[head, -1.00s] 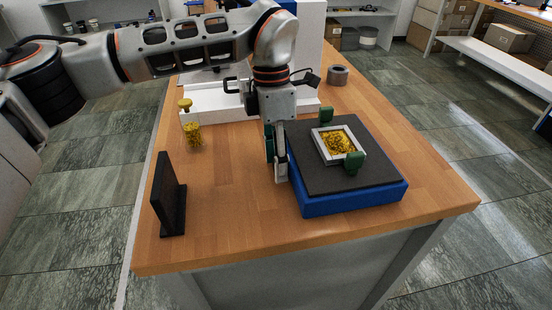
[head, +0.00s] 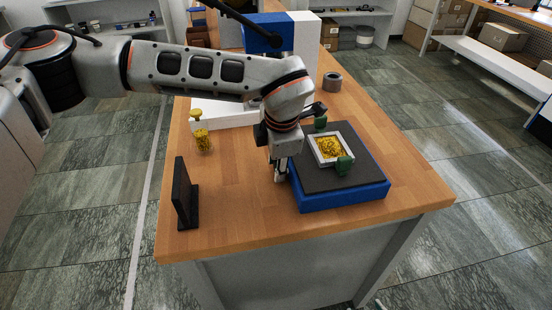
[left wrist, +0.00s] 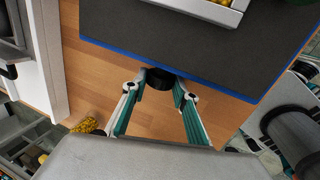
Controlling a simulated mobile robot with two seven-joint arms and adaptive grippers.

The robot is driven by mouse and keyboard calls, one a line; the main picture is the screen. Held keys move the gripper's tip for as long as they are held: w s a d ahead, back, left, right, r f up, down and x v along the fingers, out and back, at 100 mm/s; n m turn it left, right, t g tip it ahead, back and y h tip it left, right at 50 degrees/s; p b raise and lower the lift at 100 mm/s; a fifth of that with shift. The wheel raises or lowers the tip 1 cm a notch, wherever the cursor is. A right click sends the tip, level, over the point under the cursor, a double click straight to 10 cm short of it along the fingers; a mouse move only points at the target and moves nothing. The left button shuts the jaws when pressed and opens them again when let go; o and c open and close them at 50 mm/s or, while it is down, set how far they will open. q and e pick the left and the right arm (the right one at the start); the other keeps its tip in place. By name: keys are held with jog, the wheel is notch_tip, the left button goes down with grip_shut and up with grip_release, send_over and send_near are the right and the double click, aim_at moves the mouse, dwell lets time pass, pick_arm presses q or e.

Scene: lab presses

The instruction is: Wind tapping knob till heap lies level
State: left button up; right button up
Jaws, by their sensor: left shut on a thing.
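A blue tapping platform (head: 345,196) with a dark grey top (head: 350,176) stands on the wooden bench. The heap looks uneven. In the left wrist view a black knob (left wrist: 158,79) sticks out from the platform's side, between the fingertips of my left gripper (left wrist: 160,90), which is shut on it. In the head view my left gripper (head: 280,173) is low at the platform's left side and hides the knob. My right gripper is not in view.
A black upright plate on a foot (head: 183,193) stands at the bench's front left. A jar of yellow grains (head: 203,142) stands behind it. A grey ring (head: 332,82) lies farther back. The bench front middle is clear.

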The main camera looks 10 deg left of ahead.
pick_arm(q)
jog(key=shift+t, duration=0.5)
jog(key=o, duration=1.1)
jog(key=shift+c, duration=0.2)
jog(key=v, duration=1.2)
jog(key=shift+d, duration=0.15)
